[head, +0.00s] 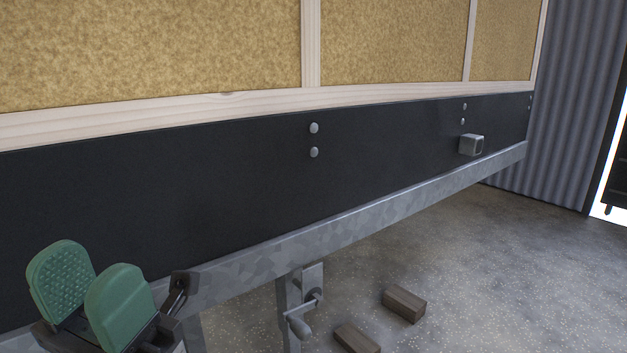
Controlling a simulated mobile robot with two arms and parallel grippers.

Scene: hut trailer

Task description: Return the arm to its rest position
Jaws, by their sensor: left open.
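My left gripper (90,292) shows at the lower left of the head view, with two green padded fingers. The fingers stand apart with nothing between them. The gripper is in front of the dark side panel (200,190) of the trailer and its grey metal rail (360,225). I cannot tell whether it touches the rail. Most of the left arm is out of the frame. My right gripper does not show.
A metal leg with a crank handle (299,325) hangs below the rail. Two wooden blocks (404,304) (356,338) lie on the speckled floor (480,270). A small grey box (471,145) juts from the panel. The floor at the right is clear up to the corrugated wall (570,110).

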